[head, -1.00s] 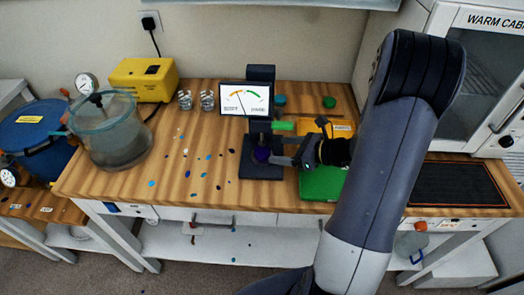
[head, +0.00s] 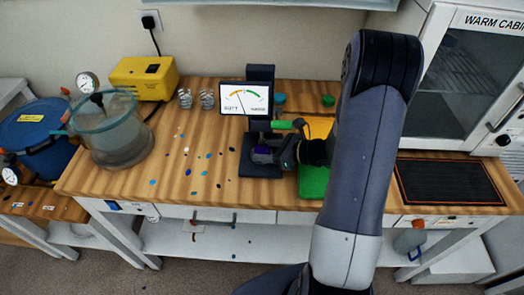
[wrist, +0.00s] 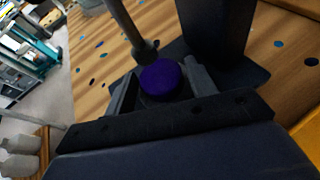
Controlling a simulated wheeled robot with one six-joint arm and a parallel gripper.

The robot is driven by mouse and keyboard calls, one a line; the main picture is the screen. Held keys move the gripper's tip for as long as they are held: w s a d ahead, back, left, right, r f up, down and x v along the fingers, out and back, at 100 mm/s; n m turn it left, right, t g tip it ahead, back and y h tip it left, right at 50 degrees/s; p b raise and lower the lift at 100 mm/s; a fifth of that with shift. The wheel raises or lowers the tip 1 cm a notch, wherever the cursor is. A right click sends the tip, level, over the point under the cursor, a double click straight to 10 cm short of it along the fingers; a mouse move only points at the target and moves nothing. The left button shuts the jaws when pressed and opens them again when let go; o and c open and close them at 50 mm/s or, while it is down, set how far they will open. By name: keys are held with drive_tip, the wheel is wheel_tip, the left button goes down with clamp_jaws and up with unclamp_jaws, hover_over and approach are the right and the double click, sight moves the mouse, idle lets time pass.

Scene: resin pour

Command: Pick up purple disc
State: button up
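The purple disc (wrist: 162,80) sits between the two fingers of my gripper (wrist: 161,88) in the wrist view. The fingers lie close on either side of it; whether they press on it I cannot tell. A dark rod of the hardness tester (wrist: 148,52) comes down right behind the disc. In the head view the disc (head: 262,149) is a small purple patch, partly hidden by my gripper (head: 268,152), at the tester's dark base (head: 256,171). The tester's screen (head: 244,98) shows a gauge.
A green mat (head: 313,182) and a yellow pad (head: 317,126) lie right of the tester. Loose coloured spots (head: 207,156) dot the table to its left. A pressure pot (head: 112,130), glass cups (head: 207,98) and a dark heating mat (head: 449,182) stand farther off.

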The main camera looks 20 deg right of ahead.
drive_tip(key=c, duration=0.7)
